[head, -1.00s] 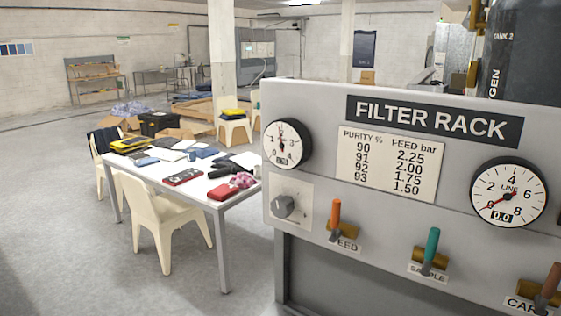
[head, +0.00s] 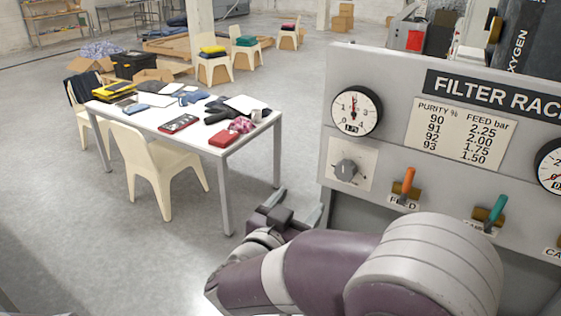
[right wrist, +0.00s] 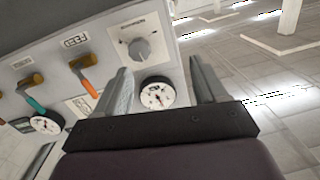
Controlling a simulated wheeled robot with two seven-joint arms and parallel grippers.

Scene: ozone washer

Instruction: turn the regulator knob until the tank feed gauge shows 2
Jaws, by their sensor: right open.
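The regulator knob (head: 347,170) is a grey knob on a pale square plate at the panel's left end. It also shows in the right wrist view (right wrist: 140,48). Above it is a round white gauge (head: 356,111), its needle pointing near the top; its small readout looks like 1.75 but is blurred. That gauge shows in the right wrist view (right wrist: 157,93) between the fingers' outlines. My right gripper (head: 295,205) is open and empty, left of and below the knob, apart from it. My left gripper is not in view.
Orange (head: 404,184) and teal (head: 496,211) lever valves stand out from the panel right of the knob. A LINE gauge (head: 551,166) is cut off at the right edge. A cluttered white table (head: 232,146) and a cream chair (head: 158,167) stand left. Floor between table and panel is clear.

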